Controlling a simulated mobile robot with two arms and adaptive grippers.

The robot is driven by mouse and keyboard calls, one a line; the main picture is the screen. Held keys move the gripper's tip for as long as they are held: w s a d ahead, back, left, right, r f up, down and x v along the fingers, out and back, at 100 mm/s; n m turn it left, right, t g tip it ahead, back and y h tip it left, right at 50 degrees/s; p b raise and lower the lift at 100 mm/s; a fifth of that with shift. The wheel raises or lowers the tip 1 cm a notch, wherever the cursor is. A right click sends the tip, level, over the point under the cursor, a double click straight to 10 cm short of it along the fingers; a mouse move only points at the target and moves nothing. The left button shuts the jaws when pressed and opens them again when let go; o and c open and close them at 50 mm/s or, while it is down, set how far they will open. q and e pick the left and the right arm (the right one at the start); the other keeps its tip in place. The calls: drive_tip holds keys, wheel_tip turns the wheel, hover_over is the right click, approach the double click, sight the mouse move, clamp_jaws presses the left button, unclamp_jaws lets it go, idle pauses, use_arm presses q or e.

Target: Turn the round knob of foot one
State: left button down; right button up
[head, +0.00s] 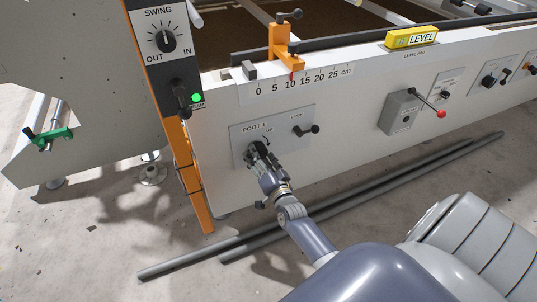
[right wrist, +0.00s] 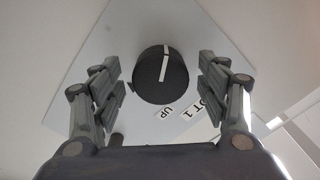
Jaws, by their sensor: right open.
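The foot one knob is a round black knob (right wrist: 158,75) with a white pointer line, on a light grey plate marked FOOT 1 and UP. In the head view the plate (head: 240,131) is on the white panel, and my right gripper (head: 257,152) covers most of the knob. In the right wrist view my right gripper (right wrist: 160,85) is open, with one finger on each side of the knob and a gap on both sides. The white line runs from the knob's top edge down its face. My left gripper is not in view.
A small black LOCK lever (head: 305,130) is on the same plate, right of the knob. A grey box with a red-tipped lever (head: 403,112) is further right. An orange slider (head: 283,48) stands above, on the cm scale. Grey rods (head: 330,200) lie on the floor below.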

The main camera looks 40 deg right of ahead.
drive_tip(key=v, duration=1)
